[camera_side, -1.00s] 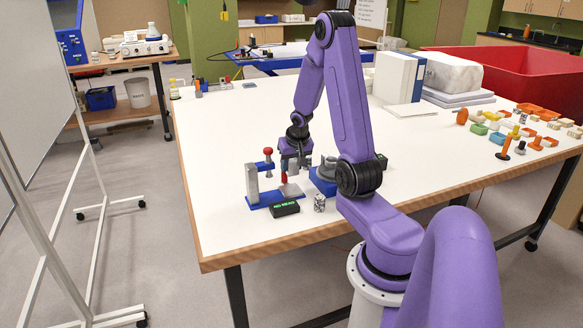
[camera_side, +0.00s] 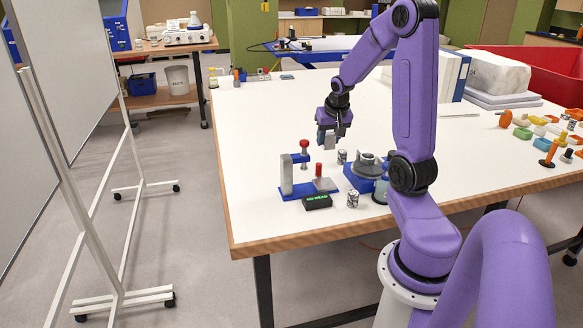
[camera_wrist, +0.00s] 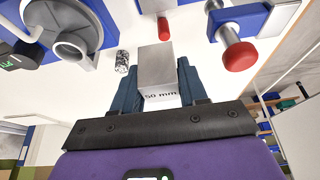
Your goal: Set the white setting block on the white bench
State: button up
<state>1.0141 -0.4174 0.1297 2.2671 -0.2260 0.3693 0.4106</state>
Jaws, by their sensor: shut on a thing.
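My gripper (camera_side: 332,122) is shut on a setting block (camera_wrist: 156,68), gripped between its two fingers in the wrist view. The block is a grey-white box with a pale face marked "50 mm". In the side view the block (camera_side: 328,139) hangs below the fingers, raised above the white bench (camera_side: 265,112) and apart from it. The gripper is behind the blue-based gauge stand (camera_side: 286,176) with its red knob.
A red-topped pin (camera_side: 319,170) stands on a grey plate at the gauge. A black readout (camera_side: 317,202), speckled cylinders (camera_side: 352,199) and a blue-based grey round device (camera_side: 367,162) stand close by.

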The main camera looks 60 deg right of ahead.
jog(key=r, duration=0.2)
jog(key=shift+w+r, duration=0.2)
jog(key=shift+r, duration=0.2)
jog(key=w+a+m+g+h, duration=0.1)
jog(key=w+m, duration=0.3)
jog(key=w, duration=1.3)
notch_tip(320, 180, down, 12)
jog(key=shift+w+f, duration=0.1)
jog(key=shift+f, duration=2.45)
jog(key=o, duration=1.3)
jog(key=shift+f, duration=0.1)
jog(key=shift+c, duration=0.2)
jog(key=v, duration=1.2)
jog(key=shift+w, duration=0.15)
